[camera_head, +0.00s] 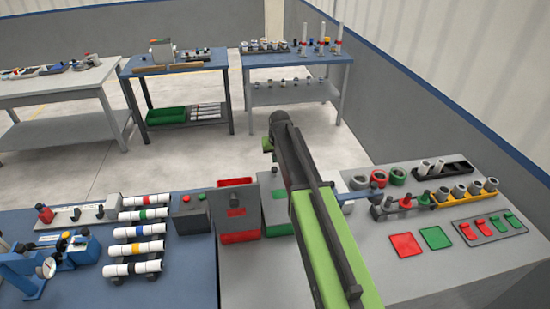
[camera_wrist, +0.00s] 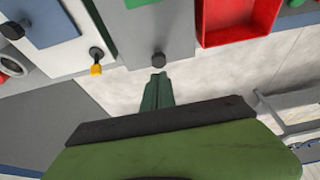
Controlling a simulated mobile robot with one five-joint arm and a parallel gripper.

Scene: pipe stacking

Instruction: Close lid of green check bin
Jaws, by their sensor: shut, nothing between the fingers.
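The green check bin (camera_head: 276,206) is a grey box with green markings on its front, partly hidden behind my arm in the head view. In the wrist view, a grey panel with a dark knob, apparently its lid (camera_wrist: 153,30), lies beside the open red bin, and no green interior shows. I cannot tell whether the lid is fully down. My gripper (camera_wrist: 158,78) is shut and empty, its tips appearing just beside the knob (camera_wrist: 158,60); contact is unclear. In the head view, the fingertips are hidden by my arm.
The red bin (camera_head: 237,213) stands open directly left of the green one. A grey box with buttons (camera_head: 189,213) and racked white pipes (camera_head: 137,235) are further left. Pipe fittings (camera_head: 460,192) and red and green pads (camera_head: 436,238) lie to the right. Open floor lies behind.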

